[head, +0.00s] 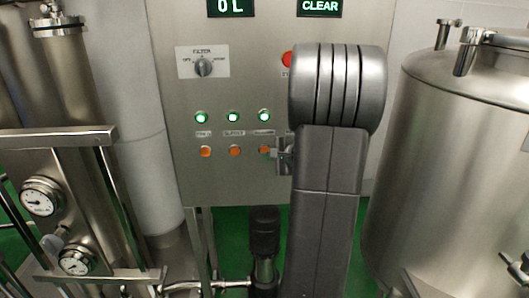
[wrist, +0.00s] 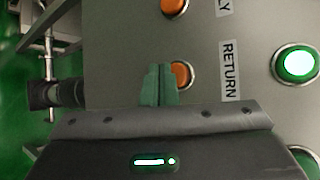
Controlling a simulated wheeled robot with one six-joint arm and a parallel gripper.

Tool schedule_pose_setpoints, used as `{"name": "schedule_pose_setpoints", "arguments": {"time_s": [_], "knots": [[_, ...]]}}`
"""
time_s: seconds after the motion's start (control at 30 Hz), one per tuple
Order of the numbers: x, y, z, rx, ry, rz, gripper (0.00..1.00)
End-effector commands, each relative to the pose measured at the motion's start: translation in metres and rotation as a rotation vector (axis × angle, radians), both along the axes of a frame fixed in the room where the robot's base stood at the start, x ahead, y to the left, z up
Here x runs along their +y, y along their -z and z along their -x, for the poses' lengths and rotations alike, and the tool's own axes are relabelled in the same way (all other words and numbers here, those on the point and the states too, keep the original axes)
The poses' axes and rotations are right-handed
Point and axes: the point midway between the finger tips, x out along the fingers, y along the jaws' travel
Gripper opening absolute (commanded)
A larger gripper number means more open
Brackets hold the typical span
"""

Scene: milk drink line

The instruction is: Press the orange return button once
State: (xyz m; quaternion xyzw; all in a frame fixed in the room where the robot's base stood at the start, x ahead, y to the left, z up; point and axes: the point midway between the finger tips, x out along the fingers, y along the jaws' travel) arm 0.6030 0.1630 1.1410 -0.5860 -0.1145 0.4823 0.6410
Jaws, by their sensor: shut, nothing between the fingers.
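The orange return button (wrist: 182,74) sits next to the RETURN label (wrist: 230,70) in the wrist view, partly covered by my fingertips. In the head view it is the rightmost orange button (head: 264,151) in the lower row on the steel panel. My gripper (wrist: 160,70) is shut and empty, with its green fingers together. Its tips overlap the left side of the button in the wrist view. I cannot tell whether they touch it. In the head view my gripper (head: 279,154) is just right of the button, mostly hidden by my arm.
Other orange buttons (head: 235,151) are close by on the left, with lit green lamps (head: 233,117) above. A selector knob (head: 203,68) and a red button (head: 288,59) are higher on the panel. A steel tank (head: 455,130) stands right; pipes and gauges (head: 41,196) stand left.

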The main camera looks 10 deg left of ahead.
Motion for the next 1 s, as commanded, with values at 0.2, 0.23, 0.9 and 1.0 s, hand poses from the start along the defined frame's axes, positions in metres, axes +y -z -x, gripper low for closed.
{"name": "schedule_pose_setpoints", "arguments": {"time_s": [0.2,0.23,0.9,1.0], "knots": [[0.001,0.0,-0.002,0.0,0.0,0.0,0.0],[0.001,0.0,-0.003,0.0,0.0,0.0,0.0],[0.003,0.0,-0.01,0.0,0.0,0.0,0.0],[0.003,0.0,-0.011,0.0,0.0,0.0,0.0]]}}
